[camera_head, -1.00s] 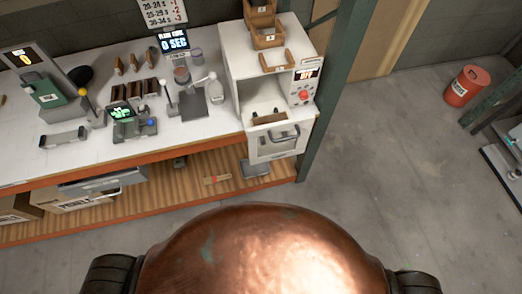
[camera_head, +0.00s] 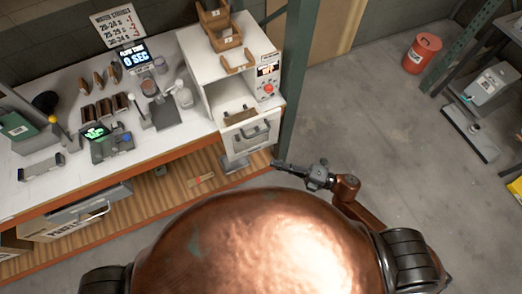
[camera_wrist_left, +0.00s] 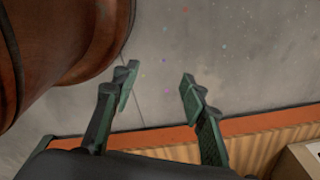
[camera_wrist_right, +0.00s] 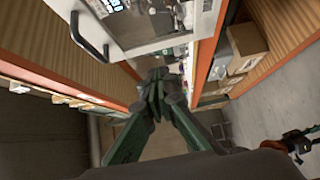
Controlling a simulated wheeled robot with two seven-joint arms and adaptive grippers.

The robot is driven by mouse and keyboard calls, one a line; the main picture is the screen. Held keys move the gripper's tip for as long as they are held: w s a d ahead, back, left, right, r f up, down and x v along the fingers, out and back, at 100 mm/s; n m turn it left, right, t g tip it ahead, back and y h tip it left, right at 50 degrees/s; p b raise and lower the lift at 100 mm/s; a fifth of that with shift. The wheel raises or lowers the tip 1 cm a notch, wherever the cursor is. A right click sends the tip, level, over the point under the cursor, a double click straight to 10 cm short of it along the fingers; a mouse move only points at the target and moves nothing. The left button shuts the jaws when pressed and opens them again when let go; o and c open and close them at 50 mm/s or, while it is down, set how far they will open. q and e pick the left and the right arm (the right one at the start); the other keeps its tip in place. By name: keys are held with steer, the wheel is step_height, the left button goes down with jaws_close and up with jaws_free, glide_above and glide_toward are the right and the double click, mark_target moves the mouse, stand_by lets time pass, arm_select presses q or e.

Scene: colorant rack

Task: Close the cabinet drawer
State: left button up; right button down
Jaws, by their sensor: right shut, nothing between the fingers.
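The white cabinet (camera_head: 205,72) stands at the right end of the workbench. Its front panel (camera_head: 238,140) with a dark bar handle (camera_head: 255,133) stands forward below an open cavity, so the drawer looks open. In the right wrist view the handle (camera_wrist_right: 88,38) and pale front (camera_wrist_right: 145,22) are at upper left. My right gripper (camera_head: 278,164) is shut and empty, just right of and below the front panel, apparently apart from it. Its fingers also show in the right wrist view (camera_wrist_right: 157,80). My left gripper (camera_wrist_left: 158,84) is open and empty over the floor, and hidden in the head view.
A green post (camera_head: 297,70) rises right of the cabinet. The bench (camera_head: 60,196) has an orange edge and holds several instruments. A red bucket (camera_head: 422,54) stands at the back right. The floor between is clear.

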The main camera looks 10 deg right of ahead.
steer(key=p+x, duration=0.1)
steer(key=x, duration=0.3)
steer(key=w+p+x, duration=0.1)
steer(key=x, duration=0.3)
steer(key=w+d+p+x, duration=0.1)
steer(key=x, duration=0.3)
steer(key=shift+w+d, duration=0.1)
arm_select(q)
steer(key=r, duration=0.3)
steer(key=shift+w+d+r, duration=0.1)
steer(key=shift+w+r, duration=0.2)
steer(key=shift+w, duration=0.05)
arm_select(e)
steer(key=shift+w, duration=0.3)
steer(key=shift+w, duration=0.1)
